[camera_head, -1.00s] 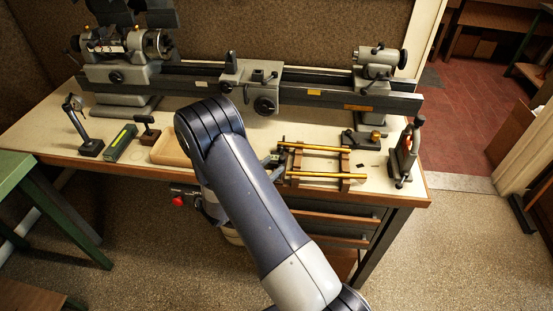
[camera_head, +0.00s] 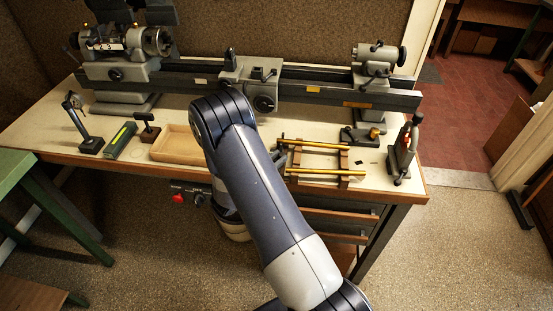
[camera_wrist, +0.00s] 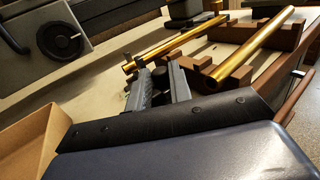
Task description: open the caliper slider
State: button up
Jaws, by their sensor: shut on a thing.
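My gripper (camera_wrist: 162,86) is at the middle of the wrist view. Its two grey fingers are close together and shut on a small dark thing (camera_wrist: 177,74), which is mostly hidden between them. I cannot make out a caliper or its scale clearly, so I cannot tell how far its slider stands open. In the head view my gripper is mostly hidden behind my arm, just left of the brass tubes (camera_head: 325,172) on their wooden rack. The tubes (camera_wrist: 250,48) lie just beyond and to the right of the fingers in the wrist view.
A shallow wooden tray (camera_head: 176,152) lies left of my arm. A lathe (camera_head: 325,93) runs along the back of the bench.

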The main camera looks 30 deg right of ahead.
grip_shut()
jog(key=shift+s+a+f+b, duration=0.1)
jog(key=shift+s+a+b, duration=0.2)
jog(key=shift+b, duration=0.2)
jog(key=shift+s+a, duration=0.15)
jog(key=shift+s, duration=0.25)
jog(key=o, duration=0.7)
grip_release()
jog(key=shift+w, duration=0.1)
